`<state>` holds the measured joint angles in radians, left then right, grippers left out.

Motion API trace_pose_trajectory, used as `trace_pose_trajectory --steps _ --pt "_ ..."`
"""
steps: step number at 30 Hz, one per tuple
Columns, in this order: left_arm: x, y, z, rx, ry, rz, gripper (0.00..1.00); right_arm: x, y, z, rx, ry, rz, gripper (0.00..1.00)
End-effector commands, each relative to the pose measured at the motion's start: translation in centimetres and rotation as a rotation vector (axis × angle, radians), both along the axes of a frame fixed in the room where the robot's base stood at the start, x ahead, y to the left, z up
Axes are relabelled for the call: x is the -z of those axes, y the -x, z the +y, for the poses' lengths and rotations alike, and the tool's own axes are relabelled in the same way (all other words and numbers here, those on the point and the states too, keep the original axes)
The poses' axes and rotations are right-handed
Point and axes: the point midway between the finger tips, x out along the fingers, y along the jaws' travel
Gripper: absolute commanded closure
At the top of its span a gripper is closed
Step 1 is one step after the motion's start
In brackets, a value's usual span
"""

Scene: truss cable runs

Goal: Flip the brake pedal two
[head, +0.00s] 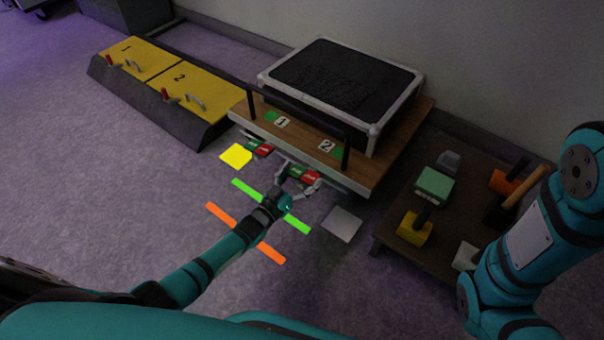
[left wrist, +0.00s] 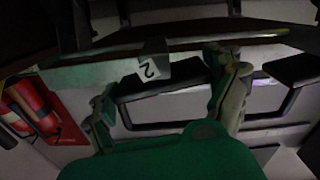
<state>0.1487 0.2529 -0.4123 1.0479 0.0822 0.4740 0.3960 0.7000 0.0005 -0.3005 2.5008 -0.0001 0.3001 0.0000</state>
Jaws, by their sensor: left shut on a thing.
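The cart (head: 390,170) has a wooden top edge with labels 1 and 2, and red and green pedals low along its front. Brake pedal two (head: 304,176), red and green, sits below the label 2 side. My left gripper (head: 300,190) reaches under the cart front at this pedal and is shut on it. The other brake pedal (head: 260,148) is to the left. My right gripper is out of view.
A black box with two yellow panels (head: 188,88) stands at the back left. A low dark table (head: 395,245) with coloured blocks is at the right. A yellow square (head: 236,156), a grey square (head: 342,224) and green and orange strips mark the floor.

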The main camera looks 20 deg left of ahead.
Motion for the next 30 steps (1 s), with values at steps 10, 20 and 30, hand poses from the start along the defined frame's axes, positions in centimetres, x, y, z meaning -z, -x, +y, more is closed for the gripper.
trace_pose_trajectory --steps 10,20,30 --pt "0.1 0.0 0.0 -0.001 0.032 0.011 0.08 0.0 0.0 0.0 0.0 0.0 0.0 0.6" --pt "0.1 0.0 0.0 0.0 0.028 0.01 0.0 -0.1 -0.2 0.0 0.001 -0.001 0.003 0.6" --pt "0.2 4.5 1.7 0.0 0.027 0.013 0.0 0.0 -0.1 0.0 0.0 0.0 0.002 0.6"
